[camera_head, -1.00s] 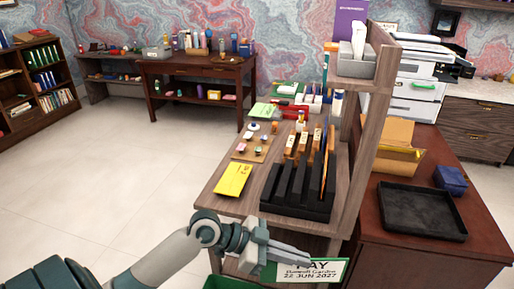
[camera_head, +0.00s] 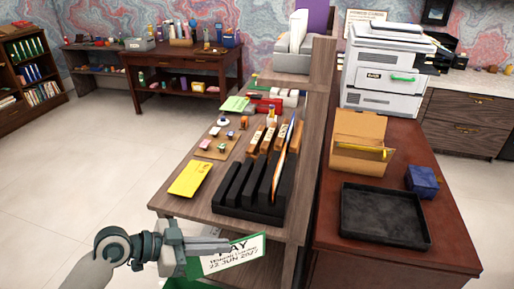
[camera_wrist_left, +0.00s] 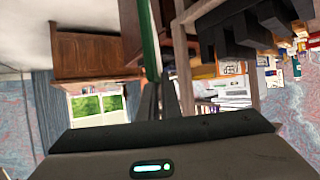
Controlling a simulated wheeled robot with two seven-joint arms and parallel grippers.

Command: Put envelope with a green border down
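My left gripper (camera_head: 228,245) is shut on the envelope with a green border (camera_head: 238,254), in front of the wooden desk's near edge. The envelope is white with dark print reading "PAY" and "22 JUN 2027", with green at its edges. It is tilted, and the gripper covers part of it. In the left wrist view the envelope shows edge-on as a green strip (camera_wrist_left: 148,40) at the fingers (camera_wrist_left: 160,100). A black slotted rack (camera_head: 232,184) stands on the desk beyond the gripper, with an upright envelope (camera_head: 287,148) in its right part. My right gripper is out of view.
A yellow envelope (camera_head: 190,178) lies on the desk (camera_head: 165,201) left of the rack. Stamps (camera_head: 228,135) stand on a small board behind it. A darker desk to the right holds a black tray (camera_head: 384,216), a cardboard box (camera_head: 358,144) and a blue box (camera_head: 423,181).

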